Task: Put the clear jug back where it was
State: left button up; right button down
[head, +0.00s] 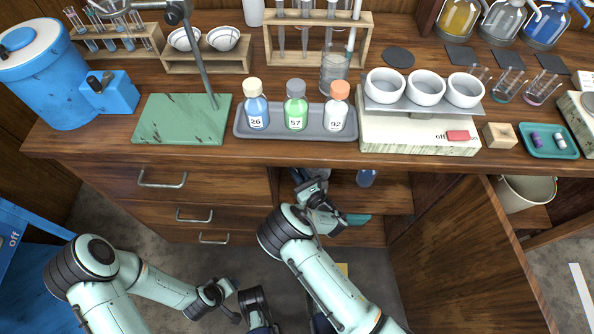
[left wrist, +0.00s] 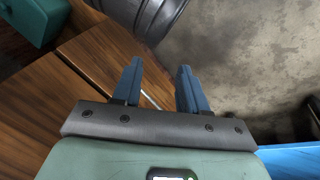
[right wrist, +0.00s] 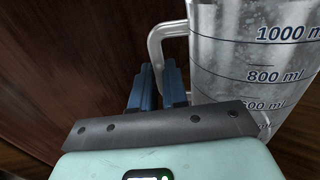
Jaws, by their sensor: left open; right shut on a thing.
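The clear jug (right wrist: 250,65), marked in millilitres up to 1000, fills the right of the right wrist view. My right gripper (right wrist: 160,85) is shut on its pale side handle (right wrist: 157,48). The jug looks upright, and its base is out of frame. In the head view my right arm reaches to the open cabinet (head: 389,195) under the counter, and I cannot clearly make out the jug there. My left gripper (left wrist: 158,85) is open and empty, low in front of the drawers.
The wooden counter (head: 200,152) overhangs the cabinet. An open door (head: 460,250) stands right of it, and a small bottle (head: 366,178) is inside. Drawers (head: 190,192) lie to the left. A tray (head: 275,128) of bottles sits near the counter edge.

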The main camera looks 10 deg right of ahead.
jog(key=c, duration=1.1)
grip_release()
jog(key=shift+f, duration=0.1)
jog(key=shift+c, duration=0.2)
pick_arm(q)
jog(key=shift+w, duration=0.1)
pick_arm(e)
jog(key=shift+r, duration=0.25)
pick_arm(q)
jog(key=shift+g+h, duration=0.3)
jog(key=shift+g, duration=0.3)
jog(key=s+r, duration=0.1)
jog(key=s+d+p, duration=0.1)
jog(key=s+d+r+p, duration=0.1)
jog(key=shift+s+r, duration=0.3)
jog(key=shift+s, duration=0.1)
pick_arm(e)
jog(key=v, duration=1.2)
